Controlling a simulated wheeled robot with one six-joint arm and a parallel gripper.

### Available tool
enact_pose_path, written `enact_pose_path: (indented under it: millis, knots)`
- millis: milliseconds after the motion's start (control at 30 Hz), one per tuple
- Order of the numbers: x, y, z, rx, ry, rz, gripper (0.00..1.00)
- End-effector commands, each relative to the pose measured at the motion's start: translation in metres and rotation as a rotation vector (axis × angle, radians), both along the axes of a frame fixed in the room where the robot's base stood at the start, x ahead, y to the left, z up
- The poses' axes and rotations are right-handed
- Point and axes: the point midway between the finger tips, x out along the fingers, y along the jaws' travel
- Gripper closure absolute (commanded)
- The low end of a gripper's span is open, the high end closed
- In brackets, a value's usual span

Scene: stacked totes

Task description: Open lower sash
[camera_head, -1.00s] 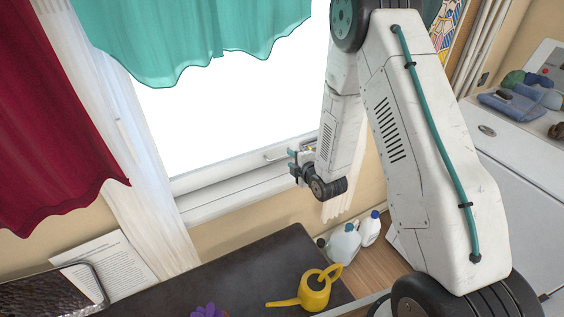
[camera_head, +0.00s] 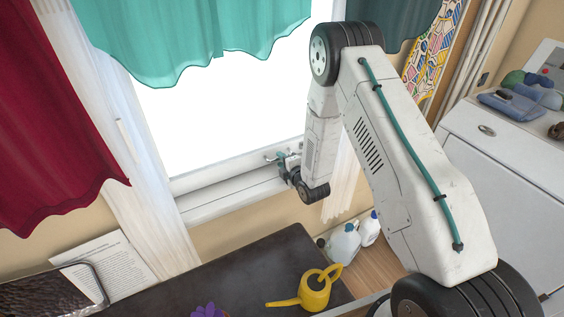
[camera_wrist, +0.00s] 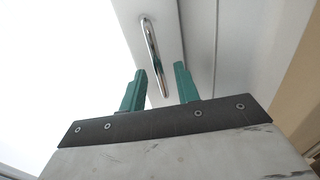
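The lower sash of the window has a white bottom rail (camera_head: 215,172) low in the frame, just above the white sill (camera_head: 225,200). A slim metal handle bar (camera_wrist: 154,58) is fixed on the rail. In the head view my gripper (camera_head: 277,158) is at the right part of the rail, in front of the handle and partly hiding it. In the wrist view my gripper (camera_wrist: 160,69) shows two teal fingers spread apart. The near end of the handle appears between them; I cannot tell whether either finger touches it. Nothing is held.
A teal valance (camera_head: 190,40) hangs over the top of the window, with a red curtain (camera_head: 45,130) and a white sheer curtain (camera_head: 150,190) at left. Below are a dark counter (camera_head: 220,270), a yellow watering can (camera_head: 314,290) and white bottles (camera_head: 345,243). A white appliance (camera_head: 510,170) stands at right.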

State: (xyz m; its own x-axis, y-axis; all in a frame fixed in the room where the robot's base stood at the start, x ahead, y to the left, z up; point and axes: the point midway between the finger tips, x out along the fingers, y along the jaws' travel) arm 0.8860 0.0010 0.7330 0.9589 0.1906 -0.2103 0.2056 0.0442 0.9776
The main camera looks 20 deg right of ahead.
Motion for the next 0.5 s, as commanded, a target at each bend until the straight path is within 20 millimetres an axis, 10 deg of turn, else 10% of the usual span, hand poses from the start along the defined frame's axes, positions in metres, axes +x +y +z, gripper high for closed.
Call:
enact_pose_path:
  millis: [167,300,500]
  knots:
    - [0.0000,-0.0001,0.0001,0.000,0.000,0.000,0.68]
    - [0.0000,-0.0001,0.0002,0.000,0.000,0.000,1.00]
    - [-0.0001,-0.0002,0.0014,0.000,0.000,0.000,1.00]
